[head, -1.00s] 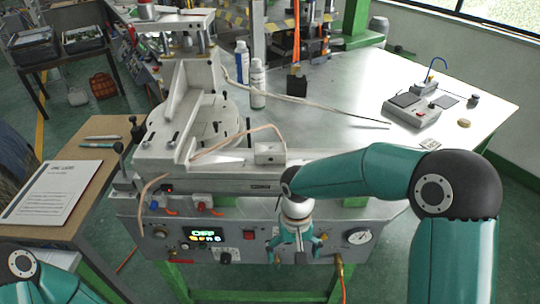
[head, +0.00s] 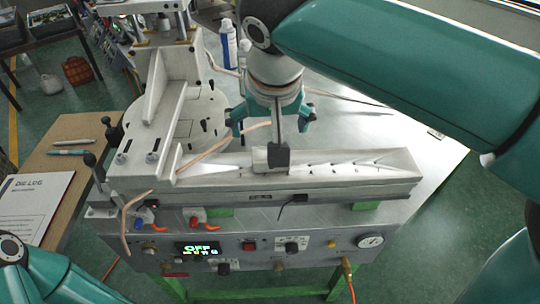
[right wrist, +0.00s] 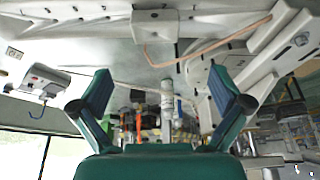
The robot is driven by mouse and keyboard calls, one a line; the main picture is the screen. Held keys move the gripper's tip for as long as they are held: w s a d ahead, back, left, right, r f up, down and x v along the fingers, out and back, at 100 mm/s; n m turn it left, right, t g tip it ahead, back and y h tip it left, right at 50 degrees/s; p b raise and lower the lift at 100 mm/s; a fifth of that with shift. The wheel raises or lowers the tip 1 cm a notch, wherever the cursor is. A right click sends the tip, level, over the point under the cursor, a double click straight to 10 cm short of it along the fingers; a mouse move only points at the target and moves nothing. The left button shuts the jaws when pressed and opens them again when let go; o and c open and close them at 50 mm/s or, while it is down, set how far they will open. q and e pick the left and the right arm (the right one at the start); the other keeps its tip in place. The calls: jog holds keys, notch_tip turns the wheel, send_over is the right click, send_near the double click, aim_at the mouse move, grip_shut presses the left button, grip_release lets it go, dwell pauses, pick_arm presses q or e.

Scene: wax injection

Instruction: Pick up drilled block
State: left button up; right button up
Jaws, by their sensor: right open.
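The drilled block (head: 261,160) is a small pale grey box on the machine's long grey bed, in the middle of the head view. My right gripper's dark lower part covers its right side there. In the right wrist view the block (right wrist: 157,22) shows at the top, with a small round hole in its face. My right gripper (head: 270,120) is just above and behind the block in the head view, with its teal fingers spread. In the right wrist view the gripper (right wrist: 160,80) is open and empty, and the block is outside its fingers. My left gripper is out of view.
A copper-coloured tube (head: 215,148) runs to the block's left. A grey vise-like fixture (head: 165,105) stands left of it, with bottles (head: 228,45) behind. The control panel (head: 250,255) is in front. A notebook sheet (head: 35,205) lies on the side table at left.

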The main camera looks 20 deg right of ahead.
jog(key=x, duration=0.7)
jog(key=shift+w+d+f, duration=0.1)
jog(key=shift+d, duration=0.05)
jog(key=shift+d+x, duration=0.2)
jog(key=shift+x, duration=3.1)
jog(key=shift+c, duration=0.2)
jog(key=c, duration=1.3)
jog(key=shift+o, duration=0.2)
